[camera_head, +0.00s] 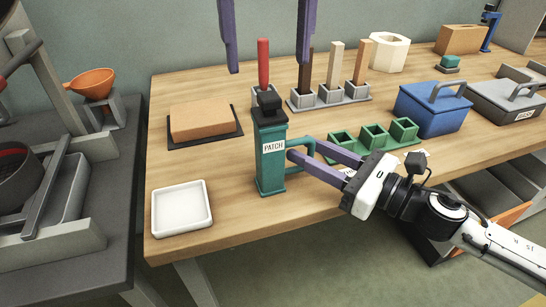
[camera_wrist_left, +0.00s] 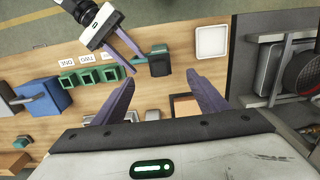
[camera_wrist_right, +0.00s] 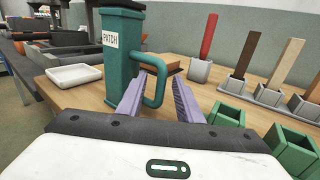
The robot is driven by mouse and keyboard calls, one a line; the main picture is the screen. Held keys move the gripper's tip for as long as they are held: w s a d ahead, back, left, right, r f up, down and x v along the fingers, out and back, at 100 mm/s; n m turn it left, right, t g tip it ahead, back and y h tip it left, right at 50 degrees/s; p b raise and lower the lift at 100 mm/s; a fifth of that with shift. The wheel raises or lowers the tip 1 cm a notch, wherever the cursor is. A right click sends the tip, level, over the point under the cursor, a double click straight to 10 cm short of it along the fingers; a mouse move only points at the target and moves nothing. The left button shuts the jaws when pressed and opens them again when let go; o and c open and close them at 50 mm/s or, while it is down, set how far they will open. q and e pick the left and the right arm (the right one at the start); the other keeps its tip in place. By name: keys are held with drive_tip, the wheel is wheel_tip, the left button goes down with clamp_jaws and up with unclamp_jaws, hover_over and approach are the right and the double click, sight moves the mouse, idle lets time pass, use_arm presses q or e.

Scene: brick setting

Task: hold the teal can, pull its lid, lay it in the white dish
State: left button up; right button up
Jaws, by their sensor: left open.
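The teal can (camera_head: 272,172), labelled PATCH, stands upright near the table's front edge, with a side handle (camera_wrist_right: 160,88). Its black lid (camera_head: 268,102) with a knob sits on top; the lid also shows in the left wrist view (camera_wrist_left: 159,63). My right gripper (camera_head: 304,148) is shut on the can's handle, one finger on each side in the right wrist view (camera_wrist_right: 160,78). My left gripper (camera_head: 231,70) is open and empty above and behind the can, fingers pointing down. The white dish (camera_head: 182,207) is empty, left of the can.
A brick on a dark mat (camera_head: 205,120) lies behind the dish. A red stick (camera_head: 263,62) stands behind the can. Green cups (camera_head: 373,135), a grey stick holder (camera_head: 330,97) and a blue box (camera_head: 432,107) are to the right. Table between can and dish is clear.

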sight(269, 95)
drive_tip(key=shift+c, duration=0.5)
clamp_jaws()
use_arm(q)
drive_tip(key=shift+c, duration=1)
drive_tip(key=shift+r, duration=2)
wheel_tip(269, 95, down, 12)
drive_tip(key=shift+r, duration=0.1)
drive_tip(key=c, duration=1.3)
drive_tip(key=shift+o, duration=0.2)
